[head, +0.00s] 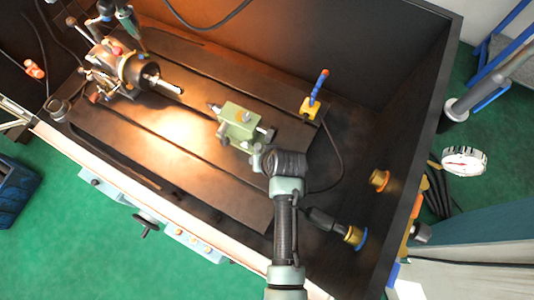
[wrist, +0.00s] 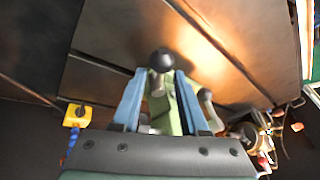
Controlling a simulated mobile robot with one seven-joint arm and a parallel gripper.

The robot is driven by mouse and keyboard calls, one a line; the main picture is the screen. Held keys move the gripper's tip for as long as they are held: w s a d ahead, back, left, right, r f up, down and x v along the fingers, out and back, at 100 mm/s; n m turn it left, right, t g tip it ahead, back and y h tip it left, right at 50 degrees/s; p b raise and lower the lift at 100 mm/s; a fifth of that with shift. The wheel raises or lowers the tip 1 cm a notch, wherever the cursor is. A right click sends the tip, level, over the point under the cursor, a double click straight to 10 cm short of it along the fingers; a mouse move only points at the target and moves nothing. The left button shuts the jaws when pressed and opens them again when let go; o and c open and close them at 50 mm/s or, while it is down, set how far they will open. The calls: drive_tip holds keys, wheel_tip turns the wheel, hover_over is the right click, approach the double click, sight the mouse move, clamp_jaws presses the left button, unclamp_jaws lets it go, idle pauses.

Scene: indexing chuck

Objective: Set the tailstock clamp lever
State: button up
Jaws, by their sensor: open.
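The green tailstock (head: 238,122) stands on the dark slotted table in the head view. In the wrist view its green body (wrist: 182,112) shows partly behind my fingers. My wrist hides part of the tailstock's near end.
The indexing chuck (head: 130,70) stands at the upper left of the table. Brass fittings (head: 380,179) sit by the dark right wall. The slotted table between chuck and tailstock is clear.

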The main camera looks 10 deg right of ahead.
drive_tip(key=b+v, duration=0.1)
drive_tip(key=v, duration=1.1)
drive_tip(key=shift+s, duration=0.15)
drive_tip(key=shift+a+f, duration=0.1)
